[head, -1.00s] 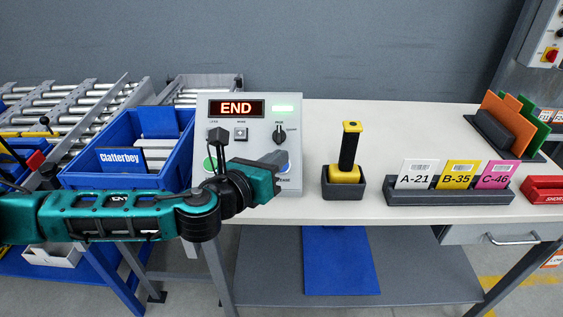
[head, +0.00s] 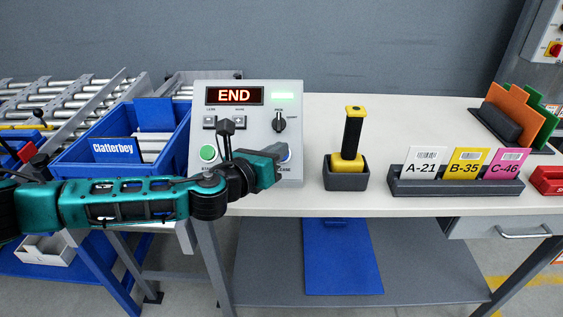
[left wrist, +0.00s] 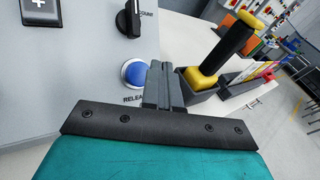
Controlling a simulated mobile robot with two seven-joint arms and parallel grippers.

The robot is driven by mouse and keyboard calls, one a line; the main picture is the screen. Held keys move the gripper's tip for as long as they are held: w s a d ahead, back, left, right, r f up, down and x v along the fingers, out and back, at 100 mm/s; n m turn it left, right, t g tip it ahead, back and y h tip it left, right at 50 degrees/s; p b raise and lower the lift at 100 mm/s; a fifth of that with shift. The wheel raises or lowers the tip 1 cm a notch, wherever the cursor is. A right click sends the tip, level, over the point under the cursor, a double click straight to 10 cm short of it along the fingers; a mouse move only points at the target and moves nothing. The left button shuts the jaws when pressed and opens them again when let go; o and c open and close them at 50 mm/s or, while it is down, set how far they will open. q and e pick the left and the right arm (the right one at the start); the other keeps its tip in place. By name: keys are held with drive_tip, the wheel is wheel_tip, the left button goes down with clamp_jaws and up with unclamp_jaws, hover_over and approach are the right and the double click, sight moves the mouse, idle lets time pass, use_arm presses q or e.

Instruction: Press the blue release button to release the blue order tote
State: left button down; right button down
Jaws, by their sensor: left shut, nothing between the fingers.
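The grey control box (head: 207,95) stands on the table with a red END display (head: 234,96). In the left wrist view the round blue release button (left wrist: 134,73) sits low on the panel above a partly hidden RELEASE label. In the head view most of it is behind my gripper; a sliver of blue (head: 287,153) shows. My left gripper (head: 279,155) is shut and empty, in front of the panel's lower right. Its fingers (left wrist: 163,84) are just right of the button; contact cannot be told. The blue tote (head: 95,174), labelled Clatterbey, sits left of the box. My right gripper is not in view.
A green button (head: 208,153) and a black knob (head: 279,122) are on the same panel. Right of the box stand a black and yellow scanner (head: 353,135) in a holder and a card rack (head: 455,188). A roller conveyor (head: 50,98) runs behind the tote.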

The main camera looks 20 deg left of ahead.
use_arm(q)
drive_tip(key=shift+w+a+f, duration=0.1)
drive_tip(key=shift+w+f, duration=0.3)
drive_tip(key=shift+w, duration=0.05)
idle(1.8)
drive_tip(key=shift+w+a+f, duration=0.1)
drive_tip(key=shift+w+f, duration=0.15)
drive_tip(key=shift+f, duration=0.05)
